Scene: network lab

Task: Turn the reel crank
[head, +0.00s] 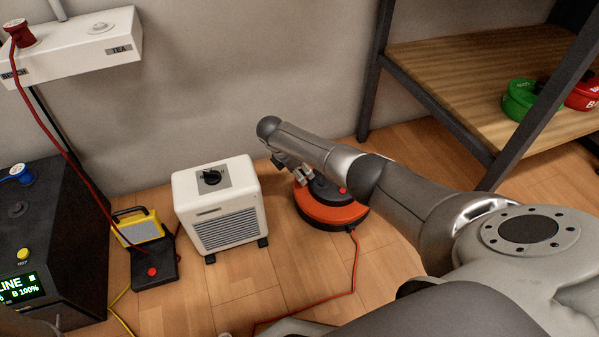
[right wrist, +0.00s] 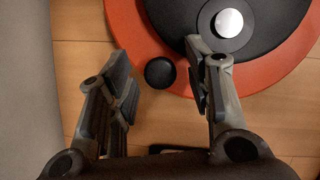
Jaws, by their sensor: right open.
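The reel is a round orange drum (head: 325,212) with a black top, on the wooden floor beside the white heater. In the right wrist view its orange rim (right wrist: 122,18) and black disc (right wrist: 275,22) with a silver hub (right wrist: 228,23) fill the top. A round black knob (right wrist: 160,73), seemingly the crank handle, sits at the rim's near edge. My right gripper (head: 293,176) is over the reel's left side, fingers open. In the right wrist view the knob appears between the fingers, with gaps on both sides. Whether the fingers are down at its height cannot be told. My left gripper is out of view.
A white heater (head: 228,212) stands left of the reel. A yellow lamp (head: 140,229) and a black cabinet (head: 40,225) are further left. A red cord (head: 353,275) runs from the reel across the floor. A wooden shelf (head: 450,70) with a dark frame stands at the right.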

